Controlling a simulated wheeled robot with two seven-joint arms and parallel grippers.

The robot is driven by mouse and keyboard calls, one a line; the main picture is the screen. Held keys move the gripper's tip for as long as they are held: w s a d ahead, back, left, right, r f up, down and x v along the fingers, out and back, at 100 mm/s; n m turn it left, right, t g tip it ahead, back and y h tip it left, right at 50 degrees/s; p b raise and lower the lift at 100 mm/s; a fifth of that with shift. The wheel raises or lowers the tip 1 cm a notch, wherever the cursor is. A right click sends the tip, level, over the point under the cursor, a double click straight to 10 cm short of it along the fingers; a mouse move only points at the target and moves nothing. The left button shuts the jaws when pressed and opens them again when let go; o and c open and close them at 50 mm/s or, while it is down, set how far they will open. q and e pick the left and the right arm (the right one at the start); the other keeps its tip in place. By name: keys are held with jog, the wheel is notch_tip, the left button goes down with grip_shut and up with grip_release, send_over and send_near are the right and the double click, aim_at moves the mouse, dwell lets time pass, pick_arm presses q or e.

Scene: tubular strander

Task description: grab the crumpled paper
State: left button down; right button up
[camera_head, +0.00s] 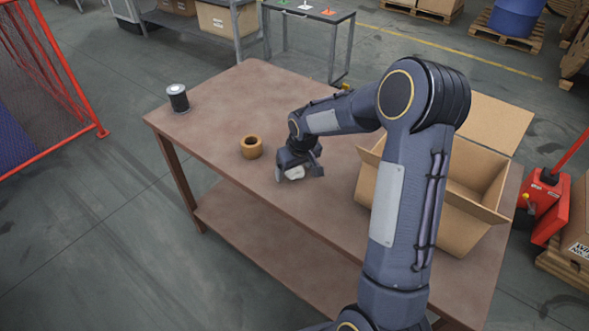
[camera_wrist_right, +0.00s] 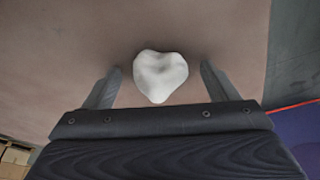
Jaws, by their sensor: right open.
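The crumpled paper (camera_head: 295,173) is a small white lump on the brown table (camera_head: 222,102), near its front edge. In the right wrist view the paper (camera_wrist_right: 160,75) lies between the two finger lines, near the tips, with a gap on each side. My right gripper (camera_head: 297,174) is open around or just above the paper; the exact height is hard to tell. In the right wrist view its fingers (camera_wrist_right: 159,84) are spread wide and hold nothing. My left gripper is not in view.
A tan ring-shaped roll (camera_head: 251,147) stands left of my right gripper. A dark spool (camera_head: 178,98) stands at the table's left end. An open cardboard box (camera_head: 447,205) is on the right, behind my right arm. The table's left part is mostly clear.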

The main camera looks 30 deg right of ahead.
jog(key=c, duration=1)
jog(key=shift+c, duration=0.3)
